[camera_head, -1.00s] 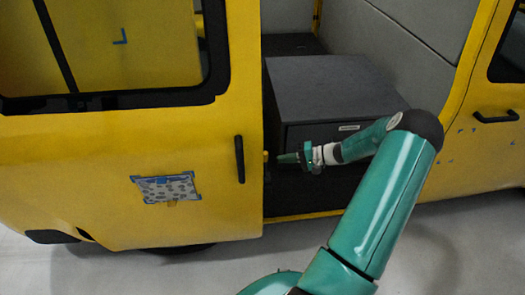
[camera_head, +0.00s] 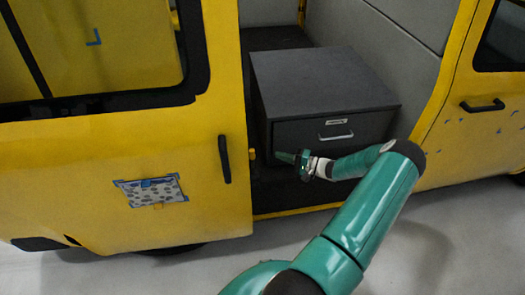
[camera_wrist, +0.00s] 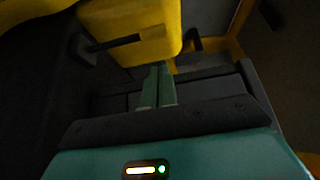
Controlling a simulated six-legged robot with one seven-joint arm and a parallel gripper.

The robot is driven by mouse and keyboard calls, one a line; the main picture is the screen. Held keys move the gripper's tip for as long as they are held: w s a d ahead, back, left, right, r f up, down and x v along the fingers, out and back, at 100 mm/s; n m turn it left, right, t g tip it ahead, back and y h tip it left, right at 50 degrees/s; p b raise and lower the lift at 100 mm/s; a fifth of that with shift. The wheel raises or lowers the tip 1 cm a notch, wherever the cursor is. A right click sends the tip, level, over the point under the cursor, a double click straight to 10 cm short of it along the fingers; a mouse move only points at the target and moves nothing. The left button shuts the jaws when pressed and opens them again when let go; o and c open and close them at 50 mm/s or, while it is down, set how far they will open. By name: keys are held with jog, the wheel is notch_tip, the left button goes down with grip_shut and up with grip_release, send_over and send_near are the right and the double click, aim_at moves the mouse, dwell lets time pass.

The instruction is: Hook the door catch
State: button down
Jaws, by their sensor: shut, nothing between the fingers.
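The yellow sliding door (camera_head: 90,150) of the van stands partly open at the left, with a black handle (camera_head: 225,158) near its edge. A small yellow catch (camera_head: 252,154) sticks out from that edge. My gripper (camera_head: 278,157) is shut and empty, pointing left at the catch's height, with a small gap between them in the head view. In the wrist view the closed fingers (camera_wrist: 158,85) reach toward a yellow part (camera_wrist: 130,25) with a dark bar across it. I cannot tell from this dark view whether they touch it.
A dark grey drawer cabinet (camera_head: 320,85) stands inside the doorway, close behind my gripper. The yellow front body panel (camera_head: 465,130) with a black handle (camera_head: 483,105) is at the right. The grey floor (camera_head: 420,255) in front is clear.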

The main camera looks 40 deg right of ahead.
jog(key=x, duration=1)
jog(key=shift+s+a, duration=0.1)
jog(key=shift+s, duration=0.05)
jog(key=shift+s+a+n, duration=0.15)
jog(key=shift+s+n, duration=0.05)
jog(key=shift+n, duration=0.1)
jog(key=s+a+f+n+t+y, duration=0.2)
jog(key=s+a+f+n+y, duration=0.2)
jog(key=s+a+n, duration=0.2)
jog(key=shift+s+n, duration=1.25)
jog(key=shift+n, duration=0.35)
jog(key=shift+f, duration=0.2)
